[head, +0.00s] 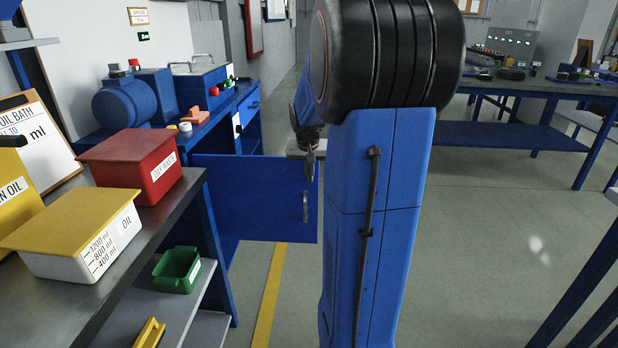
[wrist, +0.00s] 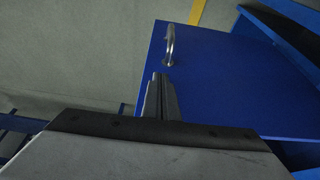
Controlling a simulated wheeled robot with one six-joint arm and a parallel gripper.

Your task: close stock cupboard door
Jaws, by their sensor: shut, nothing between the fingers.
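The blue stock cupboard door (head: 245,200) stands swung open, sticking out from the blue bench on the left, with a silver bar handle (head: 305,206) near its free edge. In the wrist view the door (wrist: 230,90) fills the middle right, and its handle (wrist: 170,45) lies just beyond my fingertips. My gripper (head: 310,172) is shut and empty, at the door's upper free corner, above the handle. In the wrist view my gripper (wrist: 160,80) overlaps the door's face near its edge. I cannot tell whether the fingers touch the door.
A steel bench (head: 130,255) at the near left holds a red box (head: 130,165) and a yellow-lidded oil box (head: 75,235); a green bin (head: 177,270) sits on its lower shelf. A yellow floor line (head: 270,295) runs below the door. Open floor (head: 480,230) lies to the right.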

